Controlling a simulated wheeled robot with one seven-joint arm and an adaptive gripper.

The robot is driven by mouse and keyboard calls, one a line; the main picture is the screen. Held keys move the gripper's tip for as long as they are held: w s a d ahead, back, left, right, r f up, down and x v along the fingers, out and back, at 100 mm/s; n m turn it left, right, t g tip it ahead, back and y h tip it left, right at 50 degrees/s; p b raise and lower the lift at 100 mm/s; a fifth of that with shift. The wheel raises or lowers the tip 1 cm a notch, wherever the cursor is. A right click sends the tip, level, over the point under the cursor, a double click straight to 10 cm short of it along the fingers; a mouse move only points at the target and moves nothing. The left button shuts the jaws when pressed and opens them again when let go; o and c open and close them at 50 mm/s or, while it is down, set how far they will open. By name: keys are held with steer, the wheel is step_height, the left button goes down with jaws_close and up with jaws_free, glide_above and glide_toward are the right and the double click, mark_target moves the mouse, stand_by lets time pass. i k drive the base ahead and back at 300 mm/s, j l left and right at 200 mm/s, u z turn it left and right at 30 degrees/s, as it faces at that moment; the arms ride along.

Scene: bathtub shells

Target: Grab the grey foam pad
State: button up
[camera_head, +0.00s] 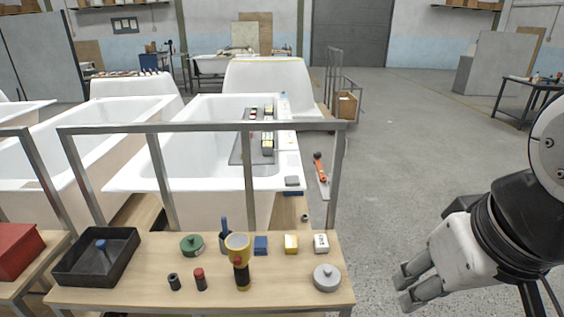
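A small flat grey pad (292,181) lies on the near right corner of the white bathtub's rim, behind the metal frame; it looks like the grey foam pad, though it is small in view. My gripper (402,286) is at the lower right, over the floor to the right of the wooden table. Its two grey fingers point left with a gap between them, and nothing shows between them. It is well apart from the pad, lower and to the right in the picture.
A grey metal frame (249,165) stands between the wooden table (110,296) and the bathtub (150,180). Open floor (420,150) lies right.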

mark_target(290, 181)
steer(key=i+l+u, duration=0.2)
steer(key=l, duration=0.5)
steer(key=l+u, duration=0.15)
steer(key=l, duration=0.55)
steer(key=i+l+u, duration=0.2)
steer(key=l, duration=0.55)
steer(key=i+l+u, duration=0.1)
steer(key=i+l, duration=0.15)
steer(key=i+l+u, duration=0.15)
steer(key=l, duration=0.3)
steer(key=i+l+u, duration=0.1)
steer(key=i+l, duration=0.2)
steer(key=i+l+u, duration=0.1)
steer(key=l, duration=0.35)
steer(key=i+l+u, duration=0.15)
steer(key=l, duration=0.25)
steer(key=i+l+u, duration=0.15)
steer(key=i+l, duration=0.85)
steer(key=l, duration=0.15)
